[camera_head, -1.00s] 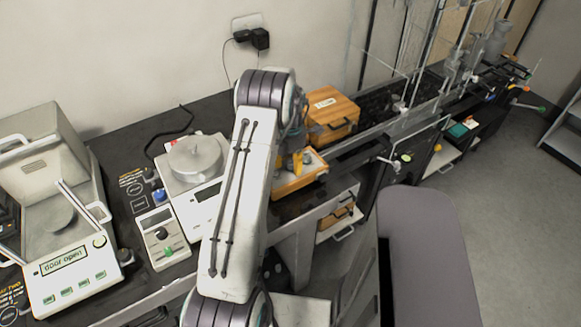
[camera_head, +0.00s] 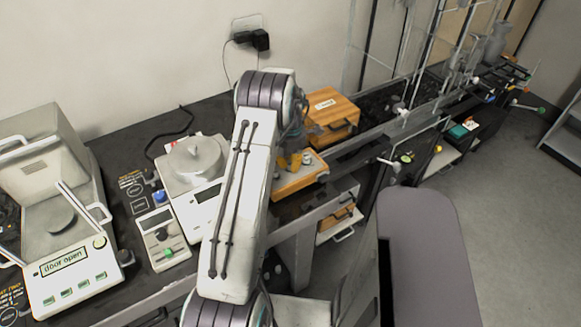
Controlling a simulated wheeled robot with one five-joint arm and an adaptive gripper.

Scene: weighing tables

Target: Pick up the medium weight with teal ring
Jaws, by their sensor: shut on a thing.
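A wooden weight block (camera_head: 298,184) sits on the dark bench, right of my arm. Brass-coloured weights (camera_head: 295,161) stand on it, and a smaller greyish one (camera_head: 307,158) is beside them. My gripper (camera_head: 293,132) is largely hidden behind my own arm, above the back of the block. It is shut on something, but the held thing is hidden. I cannot make out a teal ring on any weight in this view.
A closed wooden box (camera_head: 331,114) stands behind the block. To the left are a balance with a round pan (camera_head: 193,157), a small control box (camera_head: 162,240) and a balance reading "door open" (camera_head: 65,262). Glassware stands (camera_head: 430,60) rise at the back right.

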